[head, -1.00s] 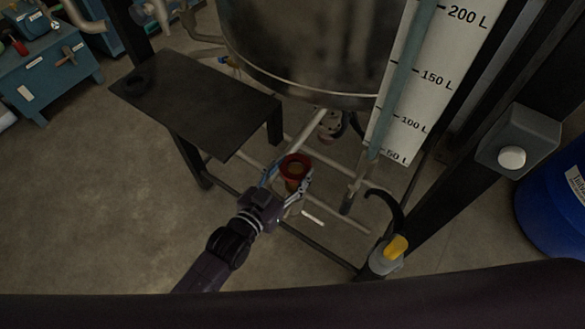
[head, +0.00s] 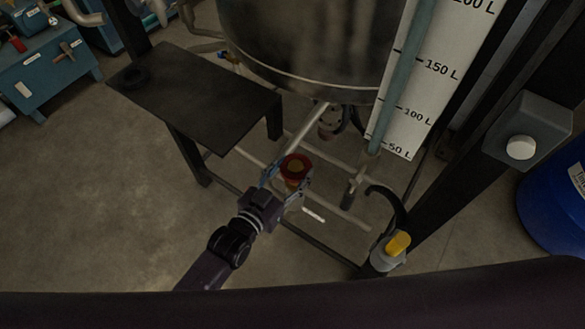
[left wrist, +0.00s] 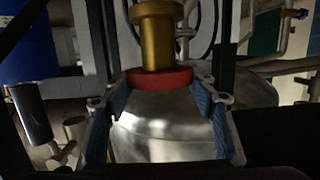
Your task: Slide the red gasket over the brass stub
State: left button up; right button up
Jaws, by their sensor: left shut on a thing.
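The red gasket (head: 295,160) is a flat ring held level between the fingertips of my left gripper (head: 288,177). In the left wrist view the gasket (left wrist: 158,79) lies between the blue-padded fingers. The brass stub (left wrist: 156,40) is a round brass post with a wider collar. In the left wrist view the gasket is at the end of the stub opposite the collar. My right gripper is not in view.
The steel tank (head: 300,50) hangs behind. Pipes and a frame surround the stub. A black hook (head: 388,203) and a yellow-topped part (head: 398,245) are at right.

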aim_at(293, 184)
pick_arm(q)
jog(key=shift+f+b, duration=0.8)
jog(key=shift+f, duration=0.4)
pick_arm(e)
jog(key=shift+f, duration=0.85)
pick_arm(q)
jog(key=shift+f, duration=0.1)
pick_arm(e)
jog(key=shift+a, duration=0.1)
pick_arm(q)
jog(key=shift+f+b, duration=0.3)
jog(key=shift+f, duration=0.2)
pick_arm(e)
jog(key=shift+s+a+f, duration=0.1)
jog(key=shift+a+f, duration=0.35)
pick_arm(q)
jog(key=shift+f+b, duration=0.35)
jog(key=shift+b, duration=0.05)
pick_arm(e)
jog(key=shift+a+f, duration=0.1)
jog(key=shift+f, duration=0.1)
pick_arm(q)
jog(key=shift+f+b, duration=0.4)
jog(key=shift+f, duration=0.15)
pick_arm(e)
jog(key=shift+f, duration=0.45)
